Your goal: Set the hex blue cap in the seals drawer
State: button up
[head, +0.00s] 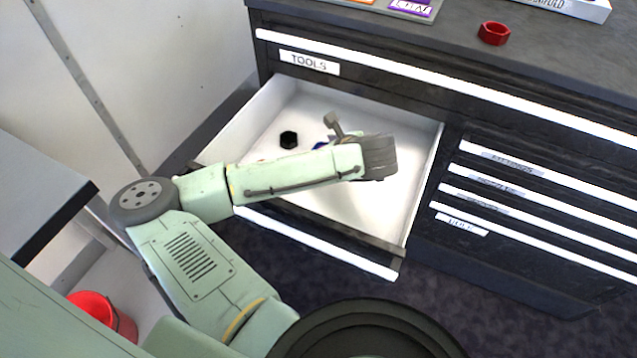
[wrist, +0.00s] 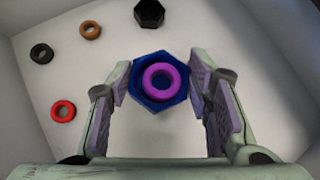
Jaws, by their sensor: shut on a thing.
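In the wrist view the hex blue cap (wrist: 150,101) lies between the two fingers of my gripper (wrist: 158,90), which is shut on it. A purple ring (wrist: 178,69) sits in or on the top of the cap; I cannot tell which. In the head view only a bit of blue (head: 320,146) shows past my arm, and my fingers are hidden. The cap is over the white floor of an open drawer (head: 365,210); I cannot tell whether it touches the floor. No label is readable on that drawer's front.
The open drawer also holds a black hex piece (head: 289,139), a red ring (wrist: 63,111), a brown ring (wrist: 90,30) and a black ring (wrist: 42,53). Several shut, labelled drawers (head: 530,195) are at the right. A red hex piece (head: 494,33) stands on the worktop.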

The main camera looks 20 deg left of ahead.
notch_tip(320, 180, down, 10)
jog(key=shift+r+p, duration=0.25)
jog(key=shift+p, duration=0.2)
jog(key=shift+f, duration=0.1)
jog(key=o, duration=1.4)
jog(key=shift+o, duration=0.2)
jog(key=b+v, duration=0.1)
jog(key=v, duration=1.1)
